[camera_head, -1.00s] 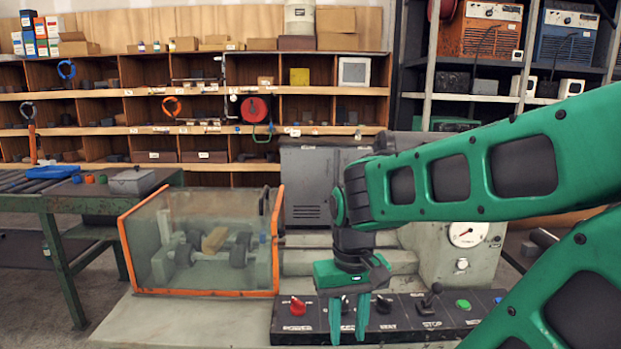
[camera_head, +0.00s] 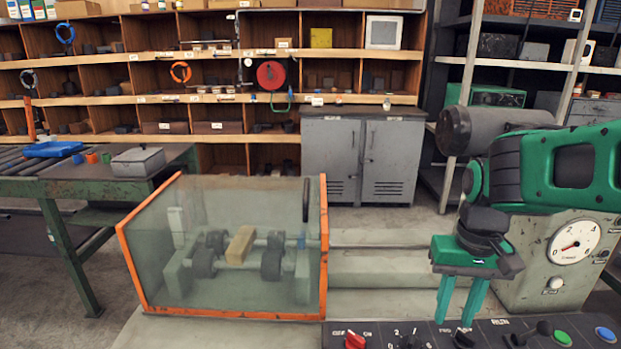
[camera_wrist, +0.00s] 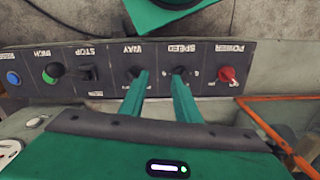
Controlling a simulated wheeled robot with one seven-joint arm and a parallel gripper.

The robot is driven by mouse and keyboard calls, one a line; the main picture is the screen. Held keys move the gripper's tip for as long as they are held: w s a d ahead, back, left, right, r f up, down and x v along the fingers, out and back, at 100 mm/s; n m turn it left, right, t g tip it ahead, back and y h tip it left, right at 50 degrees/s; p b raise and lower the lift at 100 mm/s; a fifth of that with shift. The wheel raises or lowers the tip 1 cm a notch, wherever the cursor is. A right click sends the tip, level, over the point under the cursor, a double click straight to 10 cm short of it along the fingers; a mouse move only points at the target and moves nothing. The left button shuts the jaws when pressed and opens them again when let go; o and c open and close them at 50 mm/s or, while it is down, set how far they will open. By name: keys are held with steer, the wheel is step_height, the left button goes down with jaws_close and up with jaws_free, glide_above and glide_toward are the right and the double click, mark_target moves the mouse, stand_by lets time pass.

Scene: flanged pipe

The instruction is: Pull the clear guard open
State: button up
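The clear guard (camera_head: 150,270) is a see-through box with orange edges, standing on the machine bed left of centre in the head view. It stands closed around rollers and a tan block (camera_head: 241,244). A dark upright handle (camera_head: 306,200) is on its right end. My gripper (camera_head: 458,308) points down over the control panel, well to the right of the guard and apart from it. Its two green fingers are spread apart with nothing between them. In the wrist view the fingers (camera_wrist: 158,82) reach over the panel, and an orange guard edge (camera_wrist: 272,135) shows at lower right.
The control panel (camera_head: 480,338) with a red knob (camera_head: 355,341) and several switches runs along the front. A gauge housing (camera_head: 555,262) stands at right. A green bench (camera_head: 100,185) is left of the guard. The bed between guard and gripper is clear.

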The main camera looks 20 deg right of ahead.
steer(key=n+t+y, duration=0.1)
steer(key=n+y, duration=0.1)
glide_toward(307, 187)
steer(key=shift+w+a+f, duration=0.1)
steer(key=shift+a+f, duration=0.15)
steer(key=shift+f, duration=0.95)
steer(key=shift+w+a+f, duration=0.1)
steer(key=shift+a+f, duration=0.15)
steer(key=shift+f, duration=1)
steer(key=shift+a+f, duration=0.2)
steer(key=shift+f, duration=1.1)
steer(key=shift+c, duration=0.5)
